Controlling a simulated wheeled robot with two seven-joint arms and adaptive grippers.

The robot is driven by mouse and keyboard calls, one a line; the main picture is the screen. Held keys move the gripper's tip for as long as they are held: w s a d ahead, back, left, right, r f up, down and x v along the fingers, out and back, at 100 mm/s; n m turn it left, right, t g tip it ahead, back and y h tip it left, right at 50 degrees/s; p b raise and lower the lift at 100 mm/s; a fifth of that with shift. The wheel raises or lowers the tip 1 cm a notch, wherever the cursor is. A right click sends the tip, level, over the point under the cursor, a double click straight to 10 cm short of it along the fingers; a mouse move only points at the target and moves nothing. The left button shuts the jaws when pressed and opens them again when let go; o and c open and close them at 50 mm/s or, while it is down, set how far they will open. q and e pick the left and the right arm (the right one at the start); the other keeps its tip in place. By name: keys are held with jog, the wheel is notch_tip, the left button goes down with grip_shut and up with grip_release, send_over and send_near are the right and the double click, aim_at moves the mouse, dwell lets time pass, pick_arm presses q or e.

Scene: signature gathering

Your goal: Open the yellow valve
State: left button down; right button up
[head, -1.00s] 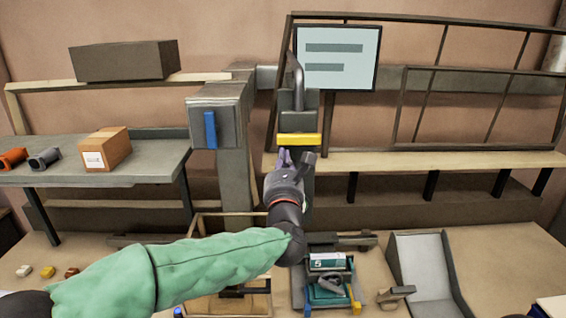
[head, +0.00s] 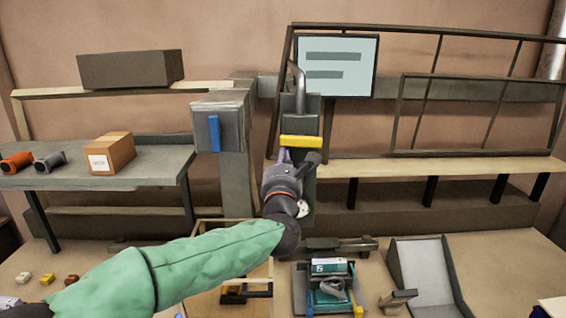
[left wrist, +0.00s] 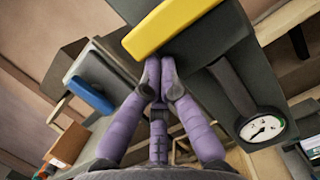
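The yellow valve handle (head: 301,141) is a short bar on a dark grey upright fitting with a bent pipe above it, in the middle of the head view. In the left wrist view the yellow handle (left wrist: 175,22) is large at the top. My left gripper (head: 296,158) is just below the handle. In the left wrist view its purple fingers (left wrist: 161,68) are drawn together, tips at the handle's lower edge, with nothing seen between them. I cannot tell whether they touch the handle. My right gripper is not in view.
A blue lever (head: 214,132) on a grey box is left of the valve. A round gauge (left wrist: 262,128) is right of the fingers in the wrist view. A screen (head: 337,66) stands behind. A cardboard box (head: 111,153) sits on the left table. A teal device (head: 329,288) lies below.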

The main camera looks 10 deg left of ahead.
pick_arm(q)
jog(key=shift+a+r+m+g+h+p, duration=0.2)
jog(key=shift+r+m+h+p, duration=0.6)
jog(key=shift+m, duration=1.5)
jog(key=shift+d+r+m+g+h+p, duration=0.1)
jog(key=shift+r+m+g+h+p, duration=0.25)
jog(key=shift+r+m+p, duration=1.4)
jog(key=shift+a+r+m+g+h+p, duration=0.15)
jog(key=shift+m+h+p, duration=0.4)
jog(key=shift+m, duration=2.3)
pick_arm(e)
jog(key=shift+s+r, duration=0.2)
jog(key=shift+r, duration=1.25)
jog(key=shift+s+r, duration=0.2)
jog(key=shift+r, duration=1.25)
pick_arm(q)
jog(key=shift+d+r, duration=0.1)
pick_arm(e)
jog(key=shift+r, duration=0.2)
pick_arm(q)
jog(key=shift+w+d+r+p, duration=0.1)
jog(key=shift+d+r+p, duration=0.3)
jog(key=shift+r+p, duration=0.25)
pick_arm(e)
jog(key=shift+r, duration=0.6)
pick_arm(q)
jog(key=shift+a+f, duration=0.1)
